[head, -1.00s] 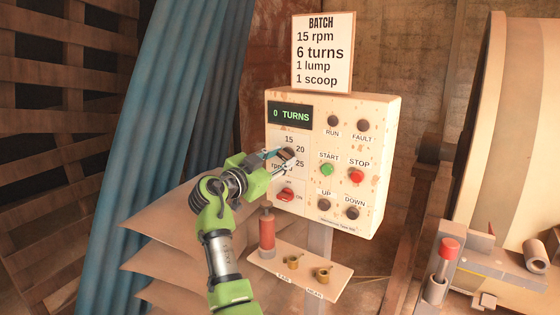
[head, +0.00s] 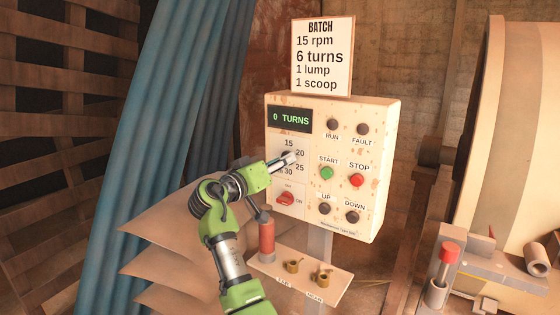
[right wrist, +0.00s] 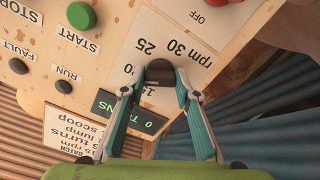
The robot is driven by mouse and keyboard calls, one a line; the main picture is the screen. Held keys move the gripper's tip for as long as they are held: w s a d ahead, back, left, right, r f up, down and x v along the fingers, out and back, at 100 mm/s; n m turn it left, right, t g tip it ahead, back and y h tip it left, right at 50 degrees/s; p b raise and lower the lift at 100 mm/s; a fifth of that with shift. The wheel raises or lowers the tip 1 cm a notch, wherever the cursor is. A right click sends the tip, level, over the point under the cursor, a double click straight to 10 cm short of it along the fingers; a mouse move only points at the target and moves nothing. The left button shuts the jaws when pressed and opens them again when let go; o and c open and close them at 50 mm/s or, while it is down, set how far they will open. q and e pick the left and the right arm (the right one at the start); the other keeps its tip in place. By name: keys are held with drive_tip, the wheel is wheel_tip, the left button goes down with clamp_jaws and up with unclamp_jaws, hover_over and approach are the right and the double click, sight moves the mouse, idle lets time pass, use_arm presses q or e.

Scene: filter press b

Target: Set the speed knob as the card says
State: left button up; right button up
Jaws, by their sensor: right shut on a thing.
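The card (head: 322,57) above the panel reads "BATCH, 15 rpm, 6 turns, 1 lump, 1 scoop". The speed knob (right wrist: 159,72) is dark and sits among the marks 15, 20, 25 and 30 rpm on the control panel (head: 375,118). My right gripper (head: 293,157) is at the dial. In the right wrist view my right gripper (right wrist: 158,84) has its fingers closed on the two sides of the knob. The fingers cover part of the dial, and I cannot tell which mark the knob points to. My left gripper is not in view.
The display (head: 290,118) reads "0 TURNS". A red OFF/ON switch (head: 285,198) sits just below the dial. The green START (head: 327,173) and red STOP (head: 356,180) buttons are to its right. A small shelf (head: 330,290) juts out below the panel.

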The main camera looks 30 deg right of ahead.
drive_tip(key=shift+r+n+p, duration=0.2)
drive_tip(key=shift+n+p, duration=1.8)
drive_tip(key=shift+n, duration=1.1)
drive_tip(key=shift+r+n+p, duration=0.2)
drive_tip(key=shift+n+p, duration=1.8)
drive_tip(key=shift+n, duration=1.1)
drive_tip(key=o, duration=1)
drive_tip(key=shift+o, duration=0.4)
drive_tip(key=shift+w+d+f, duration=0.1)
drive_tip(key=shift+w+f, duration=0.05)
drive_tip(key=shift+f, duration=0.05)
drive_tip(key=shift+f, duration=0.1)
